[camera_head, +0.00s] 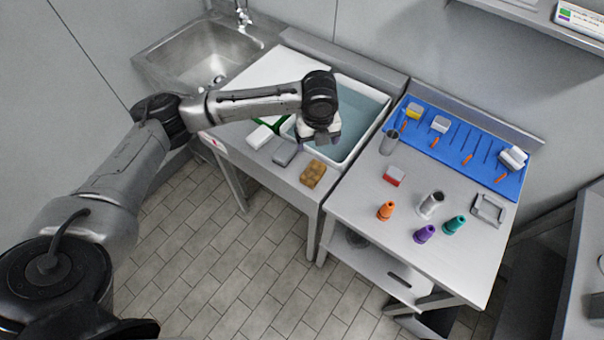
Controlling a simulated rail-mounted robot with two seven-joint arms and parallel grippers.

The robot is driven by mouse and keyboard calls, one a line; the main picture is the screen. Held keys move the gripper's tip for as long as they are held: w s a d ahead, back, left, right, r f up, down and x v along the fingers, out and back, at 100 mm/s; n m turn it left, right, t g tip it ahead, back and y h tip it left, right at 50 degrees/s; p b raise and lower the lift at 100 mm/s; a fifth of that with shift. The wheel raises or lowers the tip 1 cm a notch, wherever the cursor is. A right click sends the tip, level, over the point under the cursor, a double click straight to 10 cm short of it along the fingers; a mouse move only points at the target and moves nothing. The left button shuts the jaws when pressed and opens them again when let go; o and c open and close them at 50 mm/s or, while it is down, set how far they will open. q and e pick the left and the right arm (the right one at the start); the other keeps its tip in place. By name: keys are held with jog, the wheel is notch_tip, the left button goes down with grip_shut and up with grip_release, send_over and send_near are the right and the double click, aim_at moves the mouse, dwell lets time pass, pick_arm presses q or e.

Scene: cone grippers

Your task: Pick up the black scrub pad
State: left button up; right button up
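A dark grey pad (284,153), the closest match to the black scrub pad, lies on the front rim of the left counter. It sits between a white block with green beside it (259,137) and a brown-yellow sponge (313,174). My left arm reaches in from the left over the counter. My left gripper (319,143) points down near the left edge of the water basin, right of and apart from the grey pad. Its fingertips are small and dark, and their opening is unclear. I see nothing held in it. My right gripper is not in view.
The water-filled basin (376,103) is just behind the pads. A sink (190,60) is at the back left. The right table (355,215) carries a blue tool mat (450,157), a red-and-white block (394,176), a metal cup and coloured cones (386,211).

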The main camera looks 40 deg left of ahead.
pick_arm(q)
jog(key=m, duration=0.3)
jog(key=m+b, duration=0.1)
jog(key=m, duration=0.5)
send_over(313, 171)
jog(key=shift+g+h, duration=0.3)
jog(key=shift+g, duration=0.1)
jog(key=f, duration=0.8)
jog(key=shift+w+d+f, duration=0.1)
jog(key=shift+d+f, duration=0.1)
jog(key=shift+f, duration=0.05)
jog(key=shift+a+f+b, duration=0.2)
jog(key=shift+f+b, duration=0.35)
jog(key=shift+f, duration=2.15)
jog(key=c, duration=1)
jog(key=shift+r, duration=0.1)
